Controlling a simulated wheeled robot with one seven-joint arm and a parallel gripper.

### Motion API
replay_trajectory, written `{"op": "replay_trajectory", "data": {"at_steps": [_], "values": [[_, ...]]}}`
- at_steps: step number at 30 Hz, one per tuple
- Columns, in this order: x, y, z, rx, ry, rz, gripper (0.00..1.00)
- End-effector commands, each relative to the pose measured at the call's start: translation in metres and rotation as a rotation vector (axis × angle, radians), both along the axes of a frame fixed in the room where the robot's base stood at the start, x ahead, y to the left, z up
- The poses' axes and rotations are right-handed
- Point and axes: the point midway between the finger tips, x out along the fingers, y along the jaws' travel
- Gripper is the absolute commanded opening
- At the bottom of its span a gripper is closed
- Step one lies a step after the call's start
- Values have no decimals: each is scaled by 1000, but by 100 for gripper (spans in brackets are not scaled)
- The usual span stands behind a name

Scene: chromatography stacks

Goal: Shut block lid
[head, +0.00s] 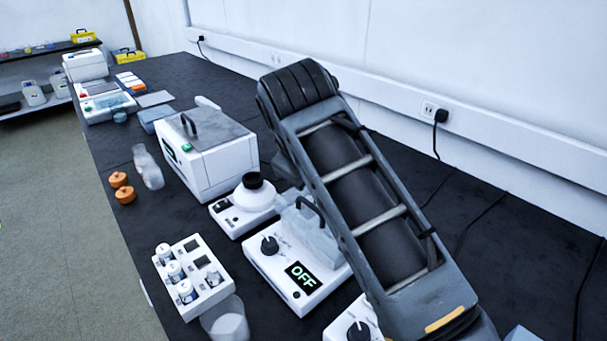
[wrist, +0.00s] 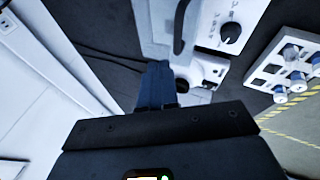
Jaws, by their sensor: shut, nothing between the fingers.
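A white block unit (head: 290,270) with a black knob and a display reading OFF stands mid-bench in the head view. Its pale translucent lid (head: 317,238), with a dark curved handle (head: 303,205), is at the unit's back, partly behind my arm; its exact angle is unclear. In the wrist view the unit's knob side (wrist: 232,30), the handle (wrist: 182,25) and the pale lid (wrist: 155,20) show at the top. My gripper (wrist: 155,68) is shut and empty, with its dark blue fingertips close to the lid; contact cannot be told. My arm hides the fingertips in the head view.
A white box with a dark handle (head: 215,165) and a small device with a black-topped bulb (head: 250,200) stand left of the unit. A vial rack (head: 205,285) and clear beaker (head: 228,322) sit in front. Cables lie at the right by the wall.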

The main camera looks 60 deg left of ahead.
Motion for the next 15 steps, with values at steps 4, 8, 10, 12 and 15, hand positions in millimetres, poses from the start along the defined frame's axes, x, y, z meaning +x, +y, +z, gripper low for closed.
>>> {"op": "replay_trajectory", "data": {"at_steps": [4,8,10,12,15], "values": [[-15,-15,28,5,-2,4,0],[-25,-26,49,4,-1,3,0],[-30,-31,59,3,-2,4,0],[-33,-35,66,3,-2,3,0],[-36,-39,74,2,-1,2,0]]}}
